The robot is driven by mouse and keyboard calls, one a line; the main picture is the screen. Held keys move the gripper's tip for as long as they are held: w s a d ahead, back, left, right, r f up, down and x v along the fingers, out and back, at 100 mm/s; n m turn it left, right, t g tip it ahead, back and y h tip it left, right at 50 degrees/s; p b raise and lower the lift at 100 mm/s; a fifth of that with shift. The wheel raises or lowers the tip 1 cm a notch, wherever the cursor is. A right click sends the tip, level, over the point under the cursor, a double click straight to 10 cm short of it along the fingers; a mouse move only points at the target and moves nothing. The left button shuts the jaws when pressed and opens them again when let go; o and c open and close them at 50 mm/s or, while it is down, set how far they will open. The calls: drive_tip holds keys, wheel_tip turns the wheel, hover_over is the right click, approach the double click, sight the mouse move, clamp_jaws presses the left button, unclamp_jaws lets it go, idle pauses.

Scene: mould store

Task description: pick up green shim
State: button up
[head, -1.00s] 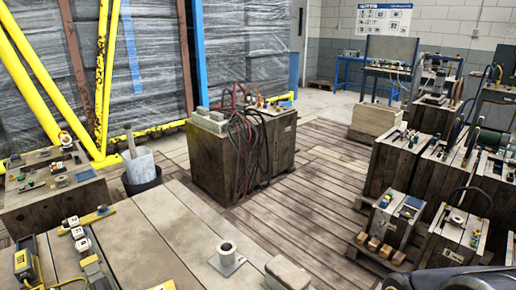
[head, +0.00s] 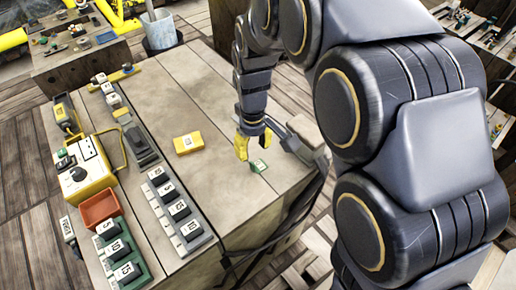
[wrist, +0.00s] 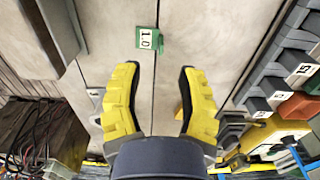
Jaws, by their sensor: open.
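The green shim (head: 259,166) is a small flat piece with a white label, lying on the wooden worktop (head: 205,85). In the wrist view the green shim (wrist: 150,47) shows its label, "1.0", beyond my fingertips. It lies close to a seam between boards. My gripper (head: 254,143) has yellow fingers and is just above and behind the shim in the head view. In the wrist view my gripper (wrist: 159,70) is open, with nothing between its fingers, and the shim is apart from both.
A yellow labelled block (head: 188,143) lies left of the shim. Further left stand racks of numbered blocks (head: 178,210), a red bin (head: 99,208) and a yellow device (head: 85,172). A grey block (head: 308,135) stands right of my gripper. The worktop around the shim is clear.

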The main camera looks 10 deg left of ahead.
sight(253, 164)
drive_tip(key=shift+a+f, duration=0.1)
drive_tip(key=shift+f, duration=3.5)
clamp_jaws()
